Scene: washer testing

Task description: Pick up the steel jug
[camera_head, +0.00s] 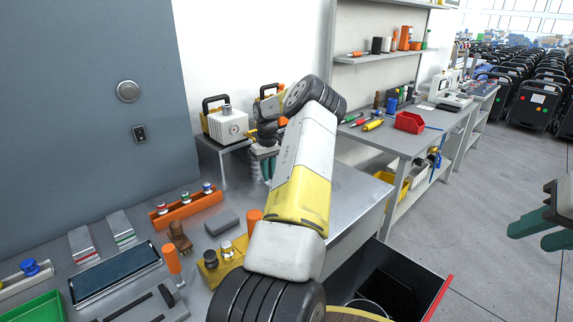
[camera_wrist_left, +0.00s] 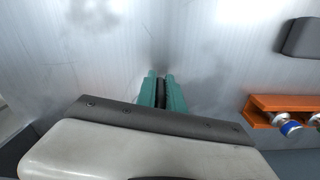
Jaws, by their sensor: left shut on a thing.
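My left gripper (camera_head: 266,165) is in front of the white machine, over the steel bench, partly hidden by my own arm. In the left wrist view its teal fingers (camera_wrist_left: 162,92) are close together on a narrow dark thing (camera_wrist_left: 162,90). What this thing belongs to cannot be made out. I cannot clearly identify a steel jug in either view. My right gripper (camera_head: 527,235) is at the right edge of the head view, its teal fingers apart, with nothing seen between them.
An orange rack (camera_head: 188,208) with small knobs and a grey block (camera_head: 222,221) lie on the bench. An open drawer (camera_head: 437,297) juts out at the lower right, a round rim (camera_head: 366,303) inside. A white machine (camera_head: 228,124) stands behind. A red bin (camera_head: 408,122) sits on the far bench.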

